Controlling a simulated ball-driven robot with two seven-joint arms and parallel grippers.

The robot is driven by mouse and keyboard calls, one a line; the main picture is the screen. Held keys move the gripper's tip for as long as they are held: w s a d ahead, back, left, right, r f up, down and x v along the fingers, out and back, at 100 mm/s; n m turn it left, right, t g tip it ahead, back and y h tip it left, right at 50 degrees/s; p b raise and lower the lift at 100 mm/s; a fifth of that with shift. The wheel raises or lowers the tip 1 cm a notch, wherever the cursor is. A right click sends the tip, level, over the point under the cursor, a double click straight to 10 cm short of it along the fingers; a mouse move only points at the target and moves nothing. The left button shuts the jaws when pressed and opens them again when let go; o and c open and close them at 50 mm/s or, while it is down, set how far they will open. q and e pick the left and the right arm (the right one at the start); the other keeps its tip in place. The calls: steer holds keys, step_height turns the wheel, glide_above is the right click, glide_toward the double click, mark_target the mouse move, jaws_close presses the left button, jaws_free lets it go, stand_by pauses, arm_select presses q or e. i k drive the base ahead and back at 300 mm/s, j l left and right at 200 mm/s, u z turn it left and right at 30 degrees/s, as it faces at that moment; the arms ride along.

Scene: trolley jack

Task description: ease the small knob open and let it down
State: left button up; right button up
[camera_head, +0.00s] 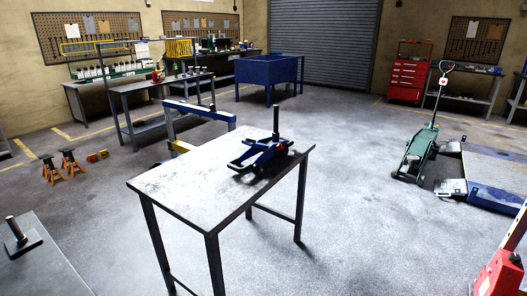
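A small blue jack (258,157) sits on the metal-topped table (180,187) in the middle of the view. A dark post (276,122) stands upright from it, and a small red part (282,149), possibly the knob, shows at its right side. A larger green trolley jack (413,160) stands on the floor at the right, its long handle (442,85) tilted up. Any knob on the green jack is too small to make out. Neither of my grippers is in view.
A blue low platform (490,165) lies right of the green jack. Orange axle stands (72,165) are on the floor at left. A red object (500,277) is cut off at bottom right. The floor between the table and the green jack is clear.

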mark_target(280, 147)
steer(key=i+l, duration=0.25)
steer(key=i, duration=0.15)
steer(key=i+l+z, duration=0.1)
steer(key=i+l, duration=0.15)
steer(key=i, duration=0.15)
steer(key=i+l, duration=0.25)
steer(key=i, duration=0.15)
